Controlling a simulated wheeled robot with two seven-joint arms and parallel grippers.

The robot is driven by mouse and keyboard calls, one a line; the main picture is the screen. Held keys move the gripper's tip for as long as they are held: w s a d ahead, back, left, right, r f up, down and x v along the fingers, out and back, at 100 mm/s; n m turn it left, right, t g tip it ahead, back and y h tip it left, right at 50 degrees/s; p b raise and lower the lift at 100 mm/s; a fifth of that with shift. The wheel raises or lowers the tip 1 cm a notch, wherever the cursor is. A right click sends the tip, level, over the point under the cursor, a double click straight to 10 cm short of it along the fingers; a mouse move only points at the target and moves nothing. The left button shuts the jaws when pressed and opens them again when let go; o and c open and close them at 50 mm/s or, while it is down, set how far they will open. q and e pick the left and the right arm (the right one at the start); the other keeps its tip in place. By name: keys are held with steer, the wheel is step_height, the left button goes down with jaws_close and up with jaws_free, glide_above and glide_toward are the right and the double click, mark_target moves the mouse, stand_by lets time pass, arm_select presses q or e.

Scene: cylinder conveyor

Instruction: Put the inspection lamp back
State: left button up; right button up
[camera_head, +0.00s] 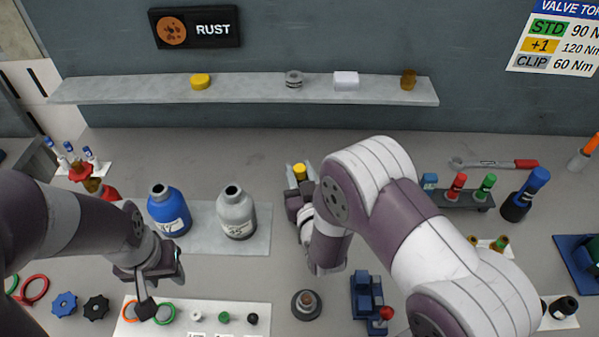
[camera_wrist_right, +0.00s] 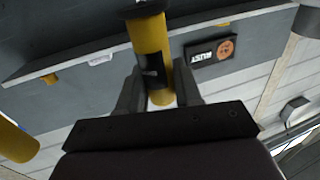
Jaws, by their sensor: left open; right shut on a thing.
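The inspection lamp appears to be the yellow cylinder with a dark band and dark end (camera_wrist_right: 149,45), in the right wrist view. My right gripper (camera_wrist_right: 158,92) is shut on it. In the head view only its yellow end (camera_head: 300,171) shows, at my right gripper (camera_head: 299,190), beyond my arm; the rest is hidden. I cannot tell its height above the table. My left gripper (camera_head: 158,289) is open and empty at the lower left, over or near the white mat (camera_head: 183,324) with an orange ring and a green ring (camera_head: 165,314). No lamp holder is clearly identifiable.
A blue bottle (camera_head: 168,212) and a grey bottle (camera_head: 236,213) stand left of my right gripper. A shelf (camera_head: 245,88) with small items runs along the wall. A round dark base (camera_head: 306,305) and a blue fixture (camera_head: 366,298) stand at the front. A rack (camera_head: 455,198) is right.

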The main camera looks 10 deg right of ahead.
mark_target(300, 167)
steer(key=shift+f+b, duration=1.05)
steer(key=shift+f, duration=0.2)
steer(key=o, duration=1.2)
steer(key=shift+r, duration=0.1)
step_height(300, 167, up, 6)
steer(key=p, duration=0.5)
